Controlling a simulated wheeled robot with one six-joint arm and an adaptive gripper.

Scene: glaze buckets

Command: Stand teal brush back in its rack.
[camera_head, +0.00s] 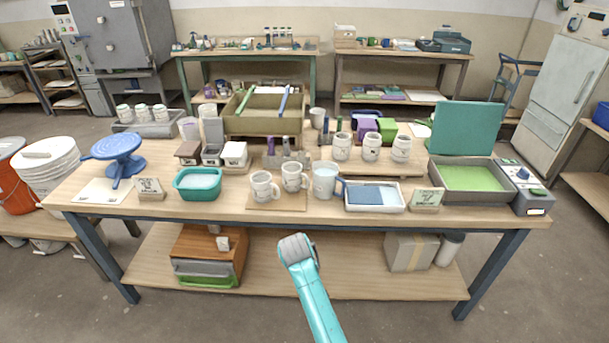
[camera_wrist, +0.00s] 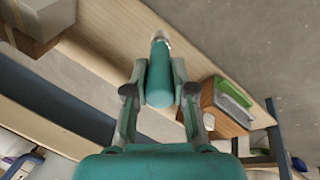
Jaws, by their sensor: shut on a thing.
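The teal brush (camera_wrist: 159,80) is held between the two fingers of my gripper (camera_wrist: 160,72) in the wrist view. Its thick teal body lies between the fingers, and a pale end (camera_wrist: 160,40) points away from me. In the head view my teal arm shows in front of the table, but I cannot make out the gripper or the brush. What looks like the brush rack (camera_head: 286,160), with several dark and purple upright pieces, stands mid-table behind the mugs. Its free places are too small to tell.
White mugs (camera_head: 264,187) and a pitcher (camera_head: 325,180) stand in front of the rack. A teal tub (camera_head: 197,183) is left of them, a white tray (camera_head: 375,197) right. The lower shelf (camera_head: 330,270) bears a wooden drawer box (camera_head: 209,254) and a cardboard box (camera_head: 410,252).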

